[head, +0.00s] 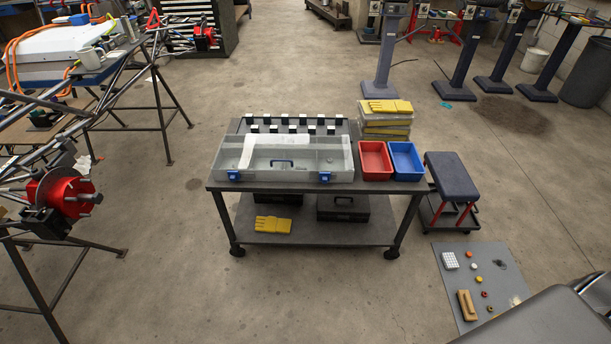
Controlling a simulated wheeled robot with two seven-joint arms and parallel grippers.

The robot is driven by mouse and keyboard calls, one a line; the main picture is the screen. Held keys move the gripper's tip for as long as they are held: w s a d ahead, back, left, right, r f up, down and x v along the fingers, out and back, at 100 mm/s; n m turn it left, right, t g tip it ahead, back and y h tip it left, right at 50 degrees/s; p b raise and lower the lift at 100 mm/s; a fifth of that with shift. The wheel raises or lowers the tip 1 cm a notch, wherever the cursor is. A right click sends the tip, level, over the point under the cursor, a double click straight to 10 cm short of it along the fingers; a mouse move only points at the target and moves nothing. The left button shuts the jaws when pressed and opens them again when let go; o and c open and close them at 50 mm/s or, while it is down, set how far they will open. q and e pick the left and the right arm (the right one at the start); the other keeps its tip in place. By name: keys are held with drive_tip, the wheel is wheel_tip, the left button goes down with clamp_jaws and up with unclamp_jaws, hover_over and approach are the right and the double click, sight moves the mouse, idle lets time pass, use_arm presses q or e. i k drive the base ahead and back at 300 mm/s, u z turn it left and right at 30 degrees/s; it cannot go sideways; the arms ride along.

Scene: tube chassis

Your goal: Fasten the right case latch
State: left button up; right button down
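A translucent grey case (300,172) lies along the front of the dark wheeled table in the middle of the head view. Its front edge carries a blue right latch (325,177) and a blue left latch (233,175). Neither my left nor my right gripper is in view.
A red bin (375,160) and a blue bin (405,160) stand right of the case. Black blocks with white tops (291,126) line up behind it. Yellow gloves (386,106) lie on a stack. A padded stool (451,176) stands beside the wheeled table (300,188). Open floor lies in front.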

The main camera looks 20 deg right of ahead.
sight(323, 177)
drive_tip(key=z, duration=0.1)
drive_tip(key=i, duration=1.1)
drive_tip(key=z, duration=0.7)
